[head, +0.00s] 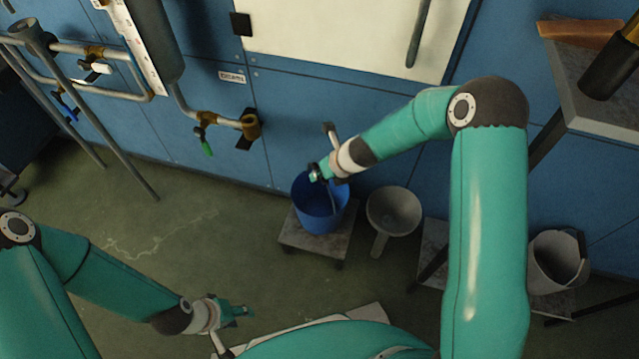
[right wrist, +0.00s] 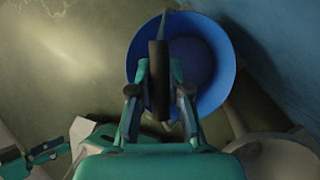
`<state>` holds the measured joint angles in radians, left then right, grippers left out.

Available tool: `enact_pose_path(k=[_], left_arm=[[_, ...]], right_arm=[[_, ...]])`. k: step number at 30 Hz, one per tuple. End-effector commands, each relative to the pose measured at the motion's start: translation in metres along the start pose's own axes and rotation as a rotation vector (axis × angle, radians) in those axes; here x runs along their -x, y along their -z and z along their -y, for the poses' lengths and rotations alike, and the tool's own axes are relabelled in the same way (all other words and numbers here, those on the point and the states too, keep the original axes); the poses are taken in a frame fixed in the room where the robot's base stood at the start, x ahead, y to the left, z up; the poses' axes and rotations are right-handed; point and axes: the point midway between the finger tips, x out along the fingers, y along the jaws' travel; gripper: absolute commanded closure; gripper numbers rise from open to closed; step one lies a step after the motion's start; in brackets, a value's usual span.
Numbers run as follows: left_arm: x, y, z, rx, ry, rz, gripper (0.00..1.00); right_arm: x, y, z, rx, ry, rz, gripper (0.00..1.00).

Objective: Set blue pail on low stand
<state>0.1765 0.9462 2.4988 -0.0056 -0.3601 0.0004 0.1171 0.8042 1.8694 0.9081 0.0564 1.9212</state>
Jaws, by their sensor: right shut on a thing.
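The blue pail (head: 319,214) is upright at the low stand (head: 310,245), a small grey square platform on the floor near the blue wall. From this angle the pail appears to rest on the stand's top; its base contact is partly hidden. My right gripper (head: 316,173) is over the pail's rim, shut on its handle. In the right wrist view, the fingers (right wrist: 160,95) close around a dark upright grip above the blue pail (right wrist: 210,85). My left gripper (head: 238,311) is low at the left, away from the pail; its finger gap is too small to judge.
A grey scoop-like vessel (head: 394,210) stands right of the stand. A grey pail (head: 556,262) is farther right beside a dark-legged table (head: 590,100). Pipes with a green-handled valve (head: 205,143) run along the wall at left. The floor left of the stand is clear.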

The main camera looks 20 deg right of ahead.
Motion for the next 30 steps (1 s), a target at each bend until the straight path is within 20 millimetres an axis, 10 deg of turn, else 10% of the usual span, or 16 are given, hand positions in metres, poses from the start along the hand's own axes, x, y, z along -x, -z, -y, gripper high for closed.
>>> enact_pose_path(k=[17,18,22,30], left_arm=[[-0.024,0.000,0.009,0.000,0.000,0.000,0.60],[-0.023,0.000,0.008,0.000,0.000,0.000,0.60],[-0.023,0.000,0.008,0.000,0.000,0.000,0.60],[-0.023,0.000,0.008,0.000,0.000,0.000,0.60]], right_arm=[[-0.021,0.011,0.007,0.000,0.000,0.002,1.00],[-0.021,0.012,0.006,0.000,0.000,-0.001,0.78],[-0.021,0.012,0.006,-0.001,0.000,-0.001,0.58],[-0.021,0.012,0.007,-0.001,0.000,0.000,0.58]])
